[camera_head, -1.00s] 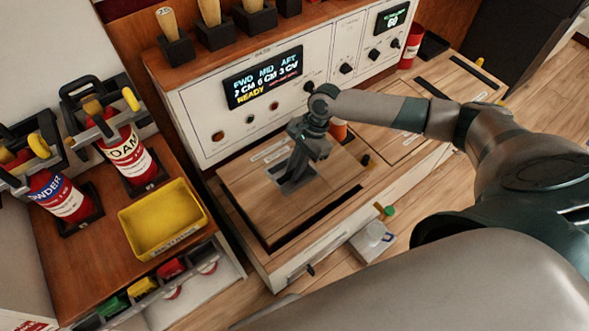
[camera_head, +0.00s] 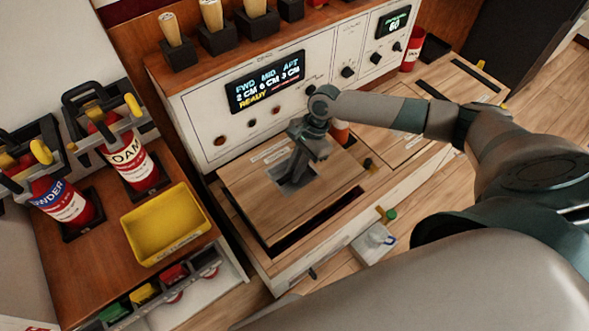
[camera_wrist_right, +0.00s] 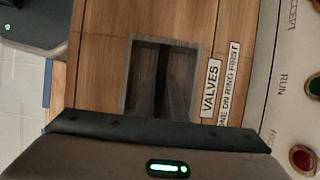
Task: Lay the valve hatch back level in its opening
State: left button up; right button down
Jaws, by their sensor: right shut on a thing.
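The valve hatch (camera_head: 245,195) is a square wooden panel on the counter below the white control panel. It has a grey recessed pull in its middle. A dark gap shows along its front edge, so it does not sit flush there. In the right wrist view the hatch (camera_wrist_right: 98,70) carries a "VALVES" label beside the recess. My right gripper (camera_head: 293,178) reaches down into the recess and is shut on the hatch's pull; the fingers (camera_wrist_right: 160,95) hide the ring itself. My left gripper is not in view.
The white control panel (camera_head: 215,115) stands right behind the hatch. A red-orange object (camera_head: 340,132) stands at its back right corner.

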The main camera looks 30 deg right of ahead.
jog(key=shift+r+p, duration=0.2)
jog(key=shift+p, duration=0.55)
jog(key=shift+f+b, duration=0.5)
jog(key=shift+f, duration=2.35)
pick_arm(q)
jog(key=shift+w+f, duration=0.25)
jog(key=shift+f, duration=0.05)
pick_arm(e)
jog(key=shift+f, duration=0.15)
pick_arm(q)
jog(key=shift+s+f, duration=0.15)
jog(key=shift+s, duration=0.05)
